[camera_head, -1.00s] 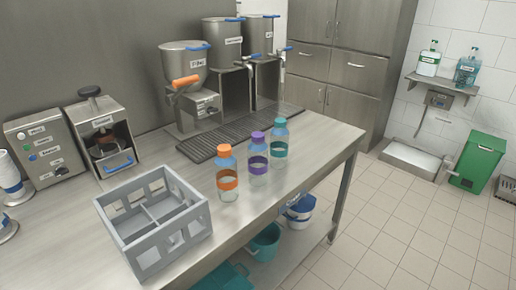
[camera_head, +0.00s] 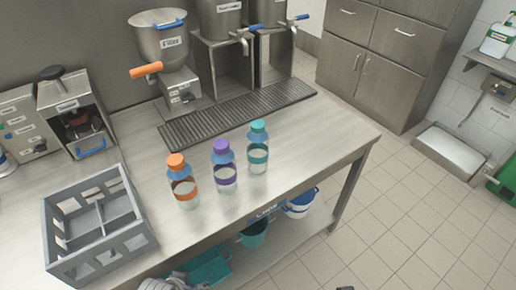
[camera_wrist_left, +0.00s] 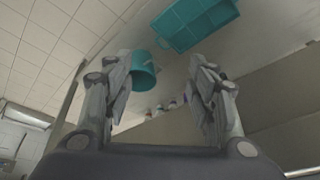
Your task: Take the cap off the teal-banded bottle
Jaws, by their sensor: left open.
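The teal-banded bottle (camera_head: 258,148) stands upright on the steel counter in the head view, the rightmost of three bottles. Its teal cap (camera_head: 258,126) is on its top. The purple-banded bottle (camera_head: 224,172) and the orange-banded bottle (camera_head: 184,186) stand to its left, both capped. My left gripper (camera_wrist_left: 162,95) is open and empty in the left wrist view, with its fingers spread apart. In the head view, grey parts of my arm show only at the bottom edge, below the counter's front. My right gripper cannot be made out.
A grey divided crate (camera_head: 130,240) stands at the counter's left. Dispensers with a drip grate (camera_head: 240,115) are behind the bottles. Below the counter, a shelf holds a teal bucket (camera_head: 254,234), which also shows in the wrist view (camera_wrist_left: 144,72), and a teal tray (camera_wrist_left: 195,22).

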